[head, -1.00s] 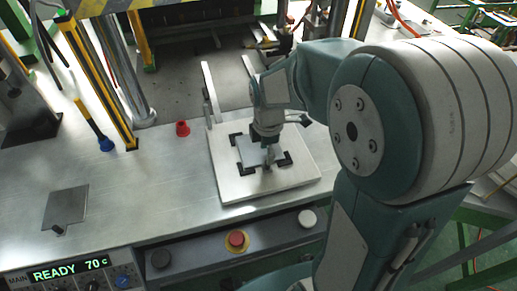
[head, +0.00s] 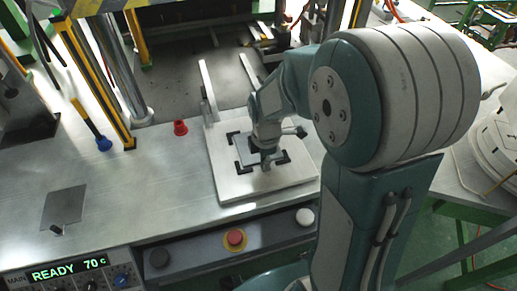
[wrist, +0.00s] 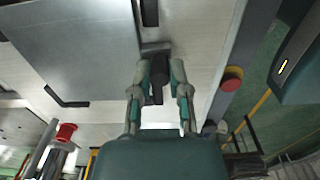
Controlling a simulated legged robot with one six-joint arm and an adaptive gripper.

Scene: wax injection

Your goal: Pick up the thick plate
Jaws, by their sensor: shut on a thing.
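A flat grey plate (head: 242,149) lies within the black corner brackets of a pale square base on the bench. I take it for the thick plate. The plate fills the upper left of the wrist view (wrist: 85,45). My gripper (head: 266,162) points down at its near edge and hides part of it. I cannot tell whether the plate is raised off the base.
The pale base (head: 235,190) has two upright bars behind it. Another thin plate (head: 63,207) with a small knob lies at the left. A red cap (head: 180,128) and a blue-ended tool (head: 103,143) stand behind. A red button (head: 235,238) is on the front panel.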

